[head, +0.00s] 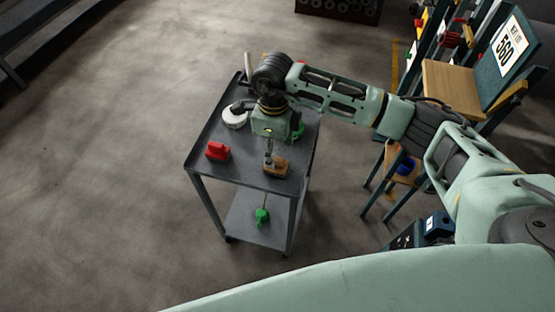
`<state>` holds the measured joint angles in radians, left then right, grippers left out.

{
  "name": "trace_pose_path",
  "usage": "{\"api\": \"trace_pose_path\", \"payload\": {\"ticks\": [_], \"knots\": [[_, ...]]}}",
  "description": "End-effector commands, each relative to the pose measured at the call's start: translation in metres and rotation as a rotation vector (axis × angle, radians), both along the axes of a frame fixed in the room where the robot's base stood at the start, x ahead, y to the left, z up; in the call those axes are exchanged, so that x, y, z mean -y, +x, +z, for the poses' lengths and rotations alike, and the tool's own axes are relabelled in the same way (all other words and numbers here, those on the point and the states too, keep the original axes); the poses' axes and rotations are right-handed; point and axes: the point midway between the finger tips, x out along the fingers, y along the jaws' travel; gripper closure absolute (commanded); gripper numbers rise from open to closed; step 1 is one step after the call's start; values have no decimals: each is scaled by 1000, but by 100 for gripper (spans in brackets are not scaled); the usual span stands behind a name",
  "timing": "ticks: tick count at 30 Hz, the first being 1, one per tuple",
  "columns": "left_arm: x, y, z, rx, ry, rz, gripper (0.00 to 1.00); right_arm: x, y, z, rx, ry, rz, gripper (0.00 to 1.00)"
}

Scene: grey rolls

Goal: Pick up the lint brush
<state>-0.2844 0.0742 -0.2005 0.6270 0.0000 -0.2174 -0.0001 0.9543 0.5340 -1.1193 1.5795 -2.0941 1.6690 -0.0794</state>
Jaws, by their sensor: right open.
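My right gripper (269,162) points down over the grey cart (247,171) and is open. Its fingertips are at or just above a small tan-orange block-like object (279,168) near the cart's front right corner. This object looks like the lint brush, but it is small and partly covered by the gripper, so I cannot be sure. I cannot tell whether the fingers touch it. My left gripper is not in view.
A red object (217,151) and a white round object (234,118) are on the cart top's left side. A green object (299,130) is partly hidden behind my gripper. Another green object (262,215) is on the lower shelf.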

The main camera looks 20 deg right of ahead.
Motion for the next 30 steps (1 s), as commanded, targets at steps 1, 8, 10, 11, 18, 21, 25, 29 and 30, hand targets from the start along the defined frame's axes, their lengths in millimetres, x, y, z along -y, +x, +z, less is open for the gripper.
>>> {"api": "trace_pose_path", "payload": {"ticks": [1, 8, 10, 11, 18, 21, 25, 29, 30], "knots": [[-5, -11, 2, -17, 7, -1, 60, 0, 0, -5, -1, 0, -2, 42], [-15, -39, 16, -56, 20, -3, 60, 2, -3, -35, -4, 1, -3, 42], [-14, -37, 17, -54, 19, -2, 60, 2, -2, -46, -2, 2, -2, 42], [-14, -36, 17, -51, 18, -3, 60, 2, -2, -50, -2, 2, -2, 42], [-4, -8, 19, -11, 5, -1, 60, 2, -1, -59, 1, 2, -1, 42], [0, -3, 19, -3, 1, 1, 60, 2, -1, -59, 1, 2, -1, 43], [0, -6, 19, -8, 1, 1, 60, 2, -1, -59, 1, 2, -1, 54], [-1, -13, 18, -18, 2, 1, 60, 2, -1, -59, 2, 2, -1, 66], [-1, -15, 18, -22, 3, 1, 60, 2, -1, -59, 2, 2, -1, 69]]}}
